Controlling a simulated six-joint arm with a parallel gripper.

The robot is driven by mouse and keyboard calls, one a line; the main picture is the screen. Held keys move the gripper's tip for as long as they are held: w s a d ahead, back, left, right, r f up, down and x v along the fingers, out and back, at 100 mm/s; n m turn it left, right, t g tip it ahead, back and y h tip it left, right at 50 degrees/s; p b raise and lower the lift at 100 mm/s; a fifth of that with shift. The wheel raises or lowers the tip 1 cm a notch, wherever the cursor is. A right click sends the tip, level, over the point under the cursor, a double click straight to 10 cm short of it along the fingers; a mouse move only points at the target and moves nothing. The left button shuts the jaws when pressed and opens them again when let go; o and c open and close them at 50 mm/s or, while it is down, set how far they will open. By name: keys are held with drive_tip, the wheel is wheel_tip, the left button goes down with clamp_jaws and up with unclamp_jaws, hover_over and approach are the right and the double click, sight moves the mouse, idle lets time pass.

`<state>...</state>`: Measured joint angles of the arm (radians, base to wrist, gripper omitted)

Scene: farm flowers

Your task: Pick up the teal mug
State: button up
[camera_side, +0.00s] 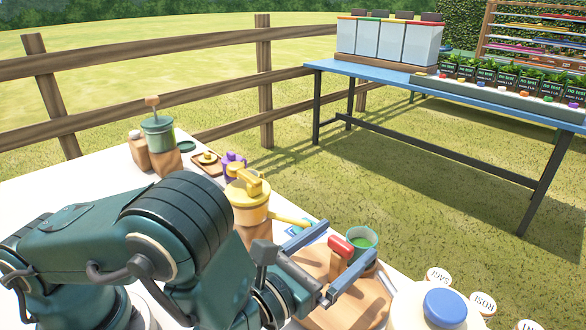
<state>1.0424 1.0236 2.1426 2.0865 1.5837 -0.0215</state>
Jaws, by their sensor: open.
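A small teal-green mug (367,241) stands near the table's right side, in the lower middle of the side view. Its lower part is partly hidden behind a wooden block with a red top (336,246) and one of my fingers. My gripper (349,240) is open, with its two blue-grey fingers spread apart and pointing toward the mug. The red-topped block appears between the fingers in the picture. The mug is by the far finger ends; whether they touch it I cannot tell.
A round wooden board (318,262) lies beneath the gripper. A yellow lidded pot (248,199), a purple bottle (233,167) and a green pot (157,133) stand along the table's far edge. A round white stand with a blue disc (445,308) and labelled discs (483,303) are at right.

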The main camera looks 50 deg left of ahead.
sight(334, 266)
wheel_tip(334, 266, down, 4)
drive_tip(key=shift+f, duration=0.15)
drive_tip(key=shift+w+f, duration=0.1)
drive_tip(key=w, duration=0.7)
drive_tip(key=shift+w+a, duration=0.1)
drive_tip(key=shift+w, duration=0.05)
clamp_jaws()
